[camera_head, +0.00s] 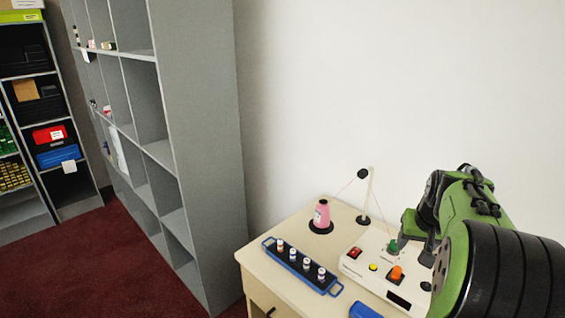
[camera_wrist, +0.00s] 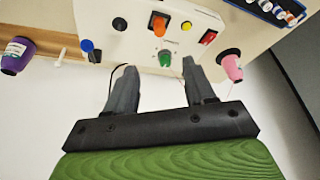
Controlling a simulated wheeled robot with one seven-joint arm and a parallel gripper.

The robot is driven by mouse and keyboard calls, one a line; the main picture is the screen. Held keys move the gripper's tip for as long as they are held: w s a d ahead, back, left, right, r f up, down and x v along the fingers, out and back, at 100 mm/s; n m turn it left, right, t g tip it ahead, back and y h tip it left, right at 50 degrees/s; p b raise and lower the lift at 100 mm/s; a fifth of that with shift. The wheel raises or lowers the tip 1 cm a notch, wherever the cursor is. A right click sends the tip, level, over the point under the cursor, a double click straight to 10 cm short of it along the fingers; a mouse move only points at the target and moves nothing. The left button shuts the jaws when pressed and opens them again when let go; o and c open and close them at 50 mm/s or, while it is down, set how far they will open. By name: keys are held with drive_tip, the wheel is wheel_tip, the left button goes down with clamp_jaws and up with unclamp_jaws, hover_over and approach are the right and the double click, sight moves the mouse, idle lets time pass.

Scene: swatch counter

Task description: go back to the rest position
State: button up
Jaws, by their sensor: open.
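My gripper (camera_wrist: 158,90) is open with nothing between its fingers in the wrist view. In the head view my green and black arm reaches in from the right, and the gripper (camera_head: 408,236) is over the right part of the counter, near the green knob (camera_head: 393,246) of a white control panel (camera_head: 352,264). In the wrist view the same green knob (camera_wrist: 165,58) shows beyond the gap between the fingers. I cannot tell whether a finger touches the panel.
On the counter (camera_head: 256,252) stand a pink cone (camera_head: 322,215), a thin post (camera_head: 369,190) and a blue tray (camera_head: 331,291) with several small spools. A purple cone (camera_wrist: 17,55) shows in the wrist view. Grey shelves (camera_head: 195,130) stand left; red carpet (camera_head: 75,265) is clear.

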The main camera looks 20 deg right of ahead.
drive_tip(key=s+a+r+n+t, duration=0.1)
drive_tip(key=s+a+r+n, duration=0.1)
drive_tip(key=a, duration=0.8)
drive_tip(key=s+a+r+n, duration=0.2)
drive_tip(key=s+a+r, duration=0.1)
drive_tip(key=a, duration=0.7)
drive_tip(key=s+a+f+n+t+y, duration=0.1)
drive_tip(key=s+a+f+n+y, duration=0.1)
drive_tip(key=s+a, duration=0.8)
drive_tip(key=shift+s+f+n, duration=0.4)
drive_tip(key=shift+s+f, duration=0.25)
drive_tip(key=shift+f, duration=0.1)
